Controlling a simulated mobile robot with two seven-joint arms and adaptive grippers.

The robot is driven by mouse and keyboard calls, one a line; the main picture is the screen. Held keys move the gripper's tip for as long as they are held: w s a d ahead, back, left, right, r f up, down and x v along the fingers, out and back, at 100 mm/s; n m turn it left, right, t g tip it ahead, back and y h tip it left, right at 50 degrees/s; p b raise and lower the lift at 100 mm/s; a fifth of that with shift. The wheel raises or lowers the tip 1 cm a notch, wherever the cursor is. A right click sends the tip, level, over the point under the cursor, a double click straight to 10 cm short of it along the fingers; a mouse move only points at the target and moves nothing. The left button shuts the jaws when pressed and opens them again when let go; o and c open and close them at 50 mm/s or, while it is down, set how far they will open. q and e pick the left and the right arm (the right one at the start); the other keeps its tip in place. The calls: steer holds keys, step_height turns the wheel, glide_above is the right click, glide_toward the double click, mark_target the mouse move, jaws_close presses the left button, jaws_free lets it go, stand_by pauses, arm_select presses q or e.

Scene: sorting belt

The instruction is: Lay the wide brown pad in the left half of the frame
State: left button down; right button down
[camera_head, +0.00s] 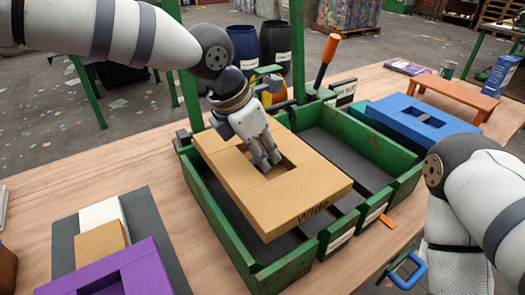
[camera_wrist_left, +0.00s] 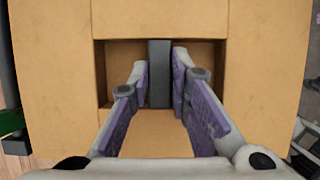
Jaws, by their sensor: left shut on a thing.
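The wide brown pad (camera_head: 225,170) is marked "Wide" on its near edge and has a rectangular opening in its top. It is over the left half of the green frame (camera_head: 285,275), covering much of that half. It appears to sit at or above rim height; contact with the rim is unclear. My left gripper (camera_head: 266,164) reaches down into the opening. In the left wrist view its fingers (camera_wrist_left: 160,85) are shut on a dark grey bar (camera_wrist_left: 159,62) inside the pad (camera_wrist_left: 265,60). My right gripper is out of view; only its arm shows at right.
The frame's right half (camera_head: 345,158) shows a bare dark floor. A blue pad (camera_head: 410,122) lies behind right, beside an orange-brown bench-like piece (camera_head: 450,95). A purple pad (camera_head: 110,275) and smaller blocks (camera_head: 101,243) lie on a grey mat front left. An orange-handled lever (camera_head: 327,60) stands behind the frame.

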arm_select(q)
step_height(320, 180, down, 8)
steer(key=shift+r+b, duration=0.25)
steer(key=shift+b, duration=0.1)
steer(key=shift+f, duration=0.5)
steer(key=c, duration=1.4)
jaws_free()
steer(key=shift+f, duration=0.1)
steer(key=v, duration=1.2)
